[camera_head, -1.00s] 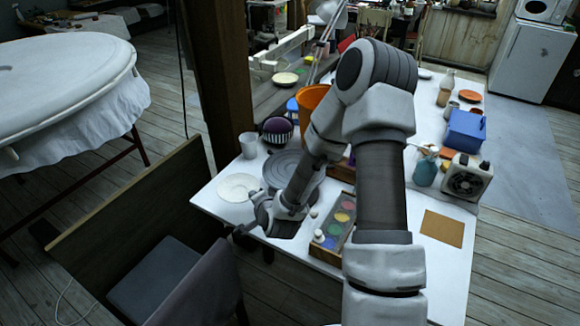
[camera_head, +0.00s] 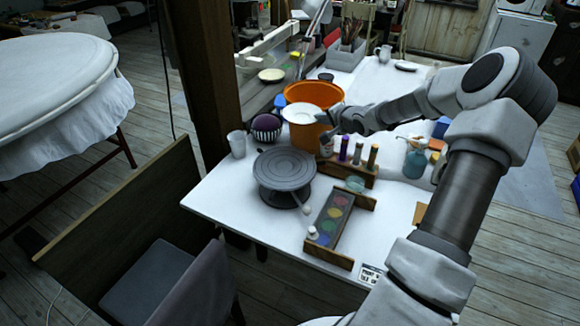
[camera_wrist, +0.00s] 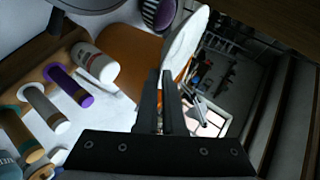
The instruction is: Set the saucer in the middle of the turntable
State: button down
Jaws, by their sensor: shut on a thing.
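The white saucer (camera_head: 301,114) is held up in front of the orange bucket (camera_head: 318,93) in the head view. My gripper (camera_head: 330,122) is shut on the saucer's right edge. In the wrist view the saucer (camera_wrist: 184,45) stands out beyond the fingertips of my gripper (camera_wrist: 164,76), seen nearly edge-on. The grey turntable (camera_head: 284,166) stands on the white table (camera_head: 216,190), below and to the left of the saucer. Its round top is bare. Part of the turntable's dark rim shows at the top of the wrist view.
A rack of bottles (camera_head: 350,168) stands below my forearm. A small pale stick leans by the turntable's edge.

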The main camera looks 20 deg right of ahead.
jog(key=b, duration=0.5)
send_over(302, 175)
notch_tip(302, 175, down, 7)
jog(key=shift+d+r, duration=0.1)
jog(key=shift+r, duration=0.05)
jog(key=shift+f+b, duration=0.6)
jog(key=shift+f, duration=1.4)
jog(key=shift+s+f, duration=0.1)
